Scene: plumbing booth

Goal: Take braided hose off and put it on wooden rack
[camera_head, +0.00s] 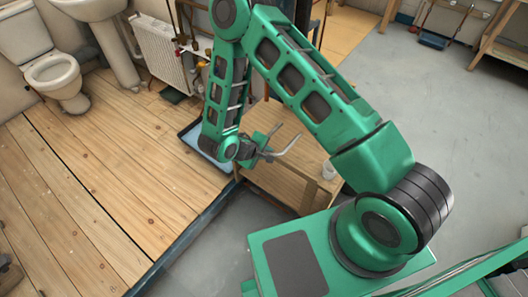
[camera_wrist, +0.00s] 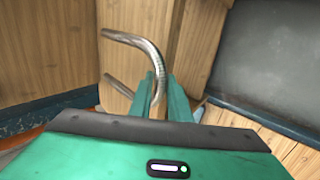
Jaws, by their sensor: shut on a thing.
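My gripper (camera_head: 264,145) is at the end of the green arm, above a low wooden bench or cabinet (camera_head: 268,180). It is shut on the braided hose (camera_head: 287,147), a bent silvery tube. In the wrist view, the fingers (camera_wrist: 160,84) close around one leg of the hose (camera_wrist: 135,42). The hose curves away to the upper left, and another silvery length shows lower left; the fingers partly hide it. I cannot tell whether the wooden bench is the wooden rack; another wooden frame (camera_head: 500,55) stands at the far top right.
A radiator (camera_head: 160,55), a sink (camera_head: 92,10) and a toilet (camera_head: 52,70) line the back left. Grey floor (camera_head: 425,90) is open at right.

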